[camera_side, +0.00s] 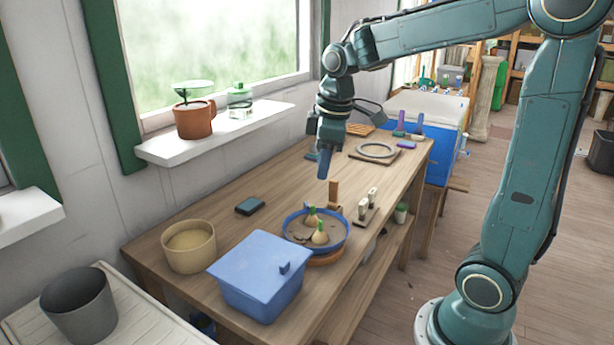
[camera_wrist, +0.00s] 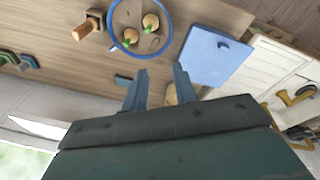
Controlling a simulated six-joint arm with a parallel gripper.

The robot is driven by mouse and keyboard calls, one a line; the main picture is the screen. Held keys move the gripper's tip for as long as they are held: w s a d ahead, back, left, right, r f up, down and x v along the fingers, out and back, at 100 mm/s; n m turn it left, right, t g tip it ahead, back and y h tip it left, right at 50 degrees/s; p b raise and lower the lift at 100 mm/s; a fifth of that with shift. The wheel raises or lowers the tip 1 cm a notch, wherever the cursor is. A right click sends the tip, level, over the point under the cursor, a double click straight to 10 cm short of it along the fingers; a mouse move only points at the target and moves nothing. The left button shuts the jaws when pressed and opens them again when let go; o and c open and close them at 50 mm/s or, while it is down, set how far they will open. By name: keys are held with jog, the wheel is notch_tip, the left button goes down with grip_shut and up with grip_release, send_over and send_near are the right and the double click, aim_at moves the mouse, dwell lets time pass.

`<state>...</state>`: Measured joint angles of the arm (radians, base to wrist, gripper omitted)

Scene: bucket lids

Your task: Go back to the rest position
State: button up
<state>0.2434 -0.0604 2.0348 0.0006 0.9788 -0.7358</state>
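My gripper (camera_side: 322,174) hangs over the back part of the wooden bench, pointing down, above the benchtop and apart from everything on it. In the wrist view its two fingers (camera_wrist: 160,80) stand apart with nothing held between them. A blue box (camera_side: 260,275) with a flat blue lid and a small handle sits at the bench's near end; it also shows in the wrist view (camera_wrist: 212,58). A round blue tub (camera_side: 290,236) holds soil and bulbs and has no lid on it. A tan bucket (camera_side: 188,248) stands at the left, mostly hidden in the wrist view.
A dark small block (camera_side: 250,205) lies on the bench. A grey ring (camera_side: 377,150) lies farther back. The window sill (camera_side: 230,135) holds a potted plant. A grey bucket (camera_side: 79,306) stands front left.

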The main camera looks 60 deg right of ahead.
jog(key=s+a+m+t, duration=0.1)
jog(key=s+a+m, duration=0.1)
jog(key=s+a, duration=0.2)
jog(key=s+a+m+t, duration=0.2)
jog(key=s+a+m, duration=0.1)
jog(key=s, duration=0.8)
jog(key=shift+s+a+r+m+y, duration=0.3)
jog(key=shift+a+r, duration=0.15)
jog(key=shift+a, duration=0.2)
jog(key=shift+w, duration=0.1)
dwell(0.4)
